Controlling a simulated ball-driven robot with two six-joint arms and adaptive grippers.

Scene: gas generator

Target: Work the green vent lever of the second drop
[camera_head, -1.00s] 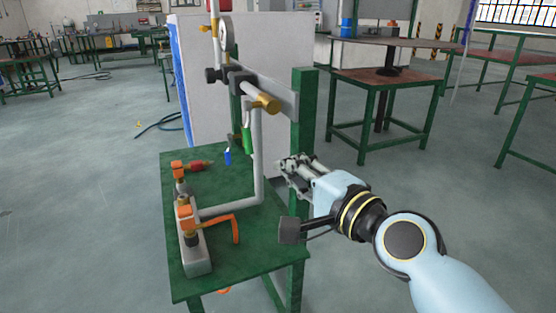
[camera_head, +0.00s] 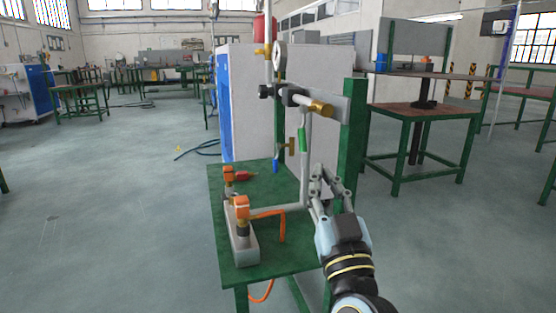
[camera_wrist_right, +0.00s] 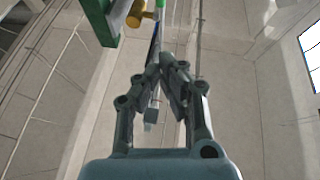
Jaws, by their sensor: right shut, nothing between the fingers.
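The green lever (camera_head: 302,139) hangs on the pipework below the brass-ended fitting (camera_head: 320,109). A blue lever (camera_head: 276,165) hangs lower and to its left. My right gripper (camera_head: 320,172) is shut and empty. In the head view it appears below and slightly right of the green lever, apart from it in the picture; the depth gap is hard to judge. In the right wrist view the shut fingertips (camera_wrist_right: 172,66) point up the picture, with the brass end (camera_wrist_right: 138,13) and a bit of green (camera_wrist_right: 160,3) beyond them. My left gripper is not in view.
The green stand (camera_head: 220,215) carries a grey block (camera_head: 244,246) with orange-handled valves (camera_head: 241,206) and a red-handled one (camera_head: 243,176). A green post (camera_head: 353,130) rises close to my right gripper. A workbench (camera_head: 425,113) stands behind right. Open floor lies left.

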